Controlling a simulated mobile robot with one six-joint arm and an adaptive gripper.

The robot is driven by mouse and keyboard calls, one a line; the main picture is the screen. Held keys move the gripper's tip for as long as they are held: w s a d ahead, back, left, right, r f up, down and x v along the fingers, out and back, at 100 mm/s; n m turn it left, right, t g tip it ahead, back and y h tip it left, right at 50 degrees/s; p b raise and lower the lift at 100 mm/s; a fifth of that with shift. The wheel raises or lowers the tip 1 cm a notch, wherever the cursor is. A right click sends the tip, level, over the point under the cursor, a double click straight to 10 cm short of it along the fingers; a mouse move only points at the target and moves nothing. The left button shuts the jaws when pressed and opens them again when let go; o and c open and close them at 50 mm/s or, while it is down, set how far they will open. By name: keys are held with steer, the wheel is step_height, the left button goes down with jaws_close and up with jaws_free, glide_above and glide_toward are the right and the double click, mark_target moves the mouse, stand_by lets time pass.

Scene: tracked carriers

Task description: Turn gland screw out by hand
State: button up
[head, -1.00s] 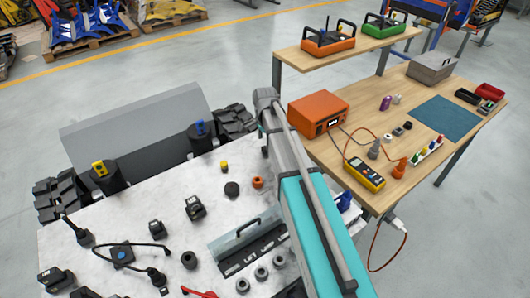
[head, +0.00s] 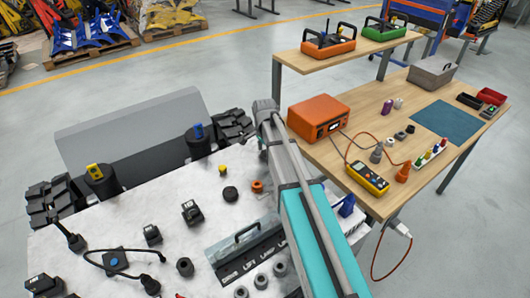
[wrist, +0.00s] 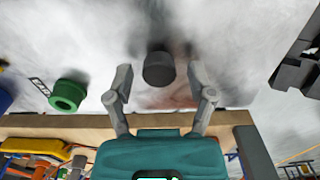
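In the wrist view a short dark grey cylinder (wrist: 158,67), probably the gland screw, stands on a pale, mottled surface (wrist: 225,35). My gripper (wrist: 160,80) is open, with one finger on each side of the cylinder in the picture. Gaps show on both sides, and no finger touches it. I cannot tell how far the fingertips are from it in depth. A green ring-shaped part (wrist: 67,95) lies to the left. In the head view my arm hides my gripper, and I cannot pick out this cylinder there for certain.
The pale carrier top (head: 170,215) holds a black round cap (head: 230,194), an orange ring (head: 257,186), a yellow piece (head: 222,169), several black fittings and a handled cover (head: 237,243). A wooden bench (head: 420,165) with an orange box (head: 318,117) and a yellow meter (head: 367,178) stands right.

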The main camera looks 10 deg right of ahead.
steer(key=c, duration=0.7)
steer(key=n, duration=0.6)
steer(key=shift+n, duration=0.4)
steer(key=shift+c, duration=0.3)
steer(key=shift+n, duration=1.6)
steer(key=n, duration=0.7)
steer(key=shift+n, duration=1.3)
